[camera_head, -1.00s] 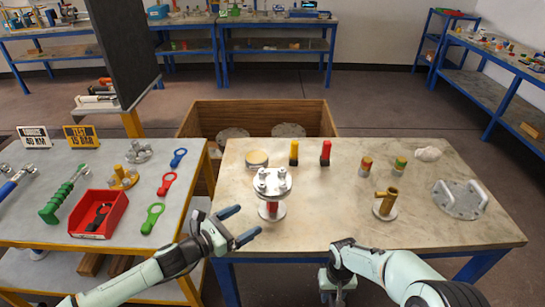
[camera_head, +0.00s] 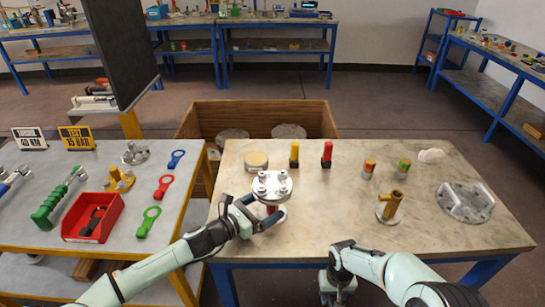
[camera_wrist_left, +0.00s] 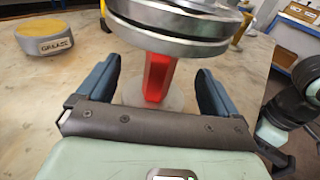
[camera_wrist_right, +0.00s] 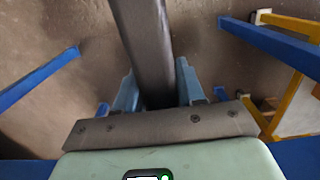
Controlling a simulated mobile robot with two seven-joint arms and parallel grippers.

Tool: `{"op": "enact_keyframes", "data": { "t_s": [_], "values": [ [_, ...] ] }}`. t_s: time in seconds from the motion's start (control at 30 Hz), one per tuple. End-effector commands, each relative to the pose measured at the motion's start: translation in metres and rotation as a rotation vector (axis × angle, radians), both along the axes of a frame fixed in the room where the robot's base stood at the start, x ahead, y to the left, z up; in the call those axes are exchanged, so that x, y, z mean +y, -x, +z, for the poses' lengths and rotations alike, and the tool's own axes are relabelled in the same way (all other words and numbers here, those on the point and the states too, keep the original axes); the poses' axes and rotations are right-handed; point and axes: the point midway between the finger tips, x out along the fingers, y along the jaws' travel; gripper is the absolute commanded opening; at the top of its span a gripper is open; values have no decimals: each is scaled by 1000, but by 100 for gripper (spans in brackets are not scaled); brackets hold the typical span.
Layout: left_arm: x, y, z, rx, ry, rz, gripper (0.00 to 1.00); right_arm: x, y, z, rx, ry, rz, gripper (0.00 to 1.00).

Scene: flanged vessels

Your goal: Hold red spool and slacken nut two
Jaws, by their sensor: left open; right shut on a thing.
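The red spool (camera_head: 270,209) stands upright under a silver flanged top (camera_head: 272,186) near the front left of the stone-topped table. Several bolts with nuts stand on the flange; I cannot tell which is nut two. My left gripper (camera_head: 268,215) is open at the spool's height. In the left wrist view the red spool (camera_wrist_left: 158,80) sits between its open fingers, with gaps on both sides. My right gripper (camera_head: 338,288) is below the table's front edge. In the right wrist view it is shut on a dark grey bar (camera_wrist_right: 143,35), whose far end is out of view.
On the stone table (camera_head: 330,225) stand a grease tin (camera_head: 256,161), a brass fitting (camera_head: 389,206) and a grey flange (camera_head: 466,202). The left table holds a red bin (camera_head: 92,217) and coloured wrenches (camera_head: 148,221). A wooden crate (camera_head: 195,120) stands behind.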

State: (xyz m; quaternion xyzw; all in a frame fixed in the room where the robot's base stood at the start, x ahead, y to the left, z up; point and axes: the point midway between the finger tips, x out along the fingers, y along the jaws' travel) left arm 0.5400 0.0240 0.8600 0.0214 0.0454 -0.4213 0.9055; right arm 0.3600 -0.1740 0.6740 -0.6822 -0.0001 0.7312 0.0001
Motion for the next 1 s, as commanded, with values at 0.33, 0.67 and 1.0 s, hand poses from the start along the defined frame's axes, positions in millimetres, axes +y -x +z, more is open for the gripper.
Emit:
{"op": "enact_keyframes", "data": {
  "t_s": [0.33,0.67,1.0],
  "values": [
    [-15,-13,-2,0,1,0,94,0,-1,3,-3,-1,0,2],
    [-15,-13,-2,1,1,0,68,0,-1,3,-3,-1,0,2],
    [-15,-13,-2,1,1,0,14,0,-1,3,-3,0,0,2]
  ]
}}
